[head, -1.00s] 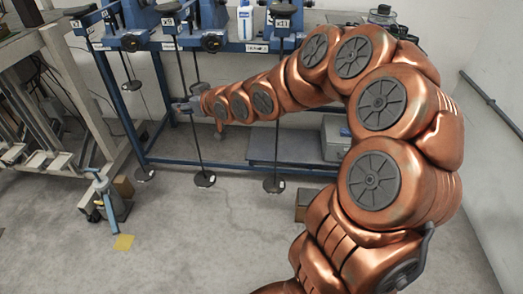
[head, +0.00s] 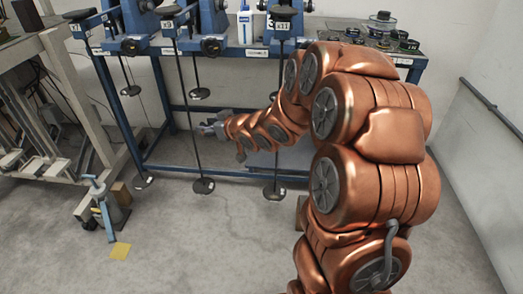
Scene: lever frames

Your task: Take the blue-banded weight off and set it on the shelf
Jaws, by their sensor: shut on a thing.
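My gripper (head: 207,129) is at the end of my copper arm, in front of the blue bench frame and close to the long hanging rods. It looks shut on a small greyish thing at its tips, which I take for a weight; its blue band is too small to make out. A low grey shelf (head: 225,170) of the bench is partly hidden by my arm.
Dark round weights (head: 383,42) stand on the bench top at the right, behind my arm. A blue bottle jack (head: 103,205) and a yellow floor patch (head: 120,251) are at the left.

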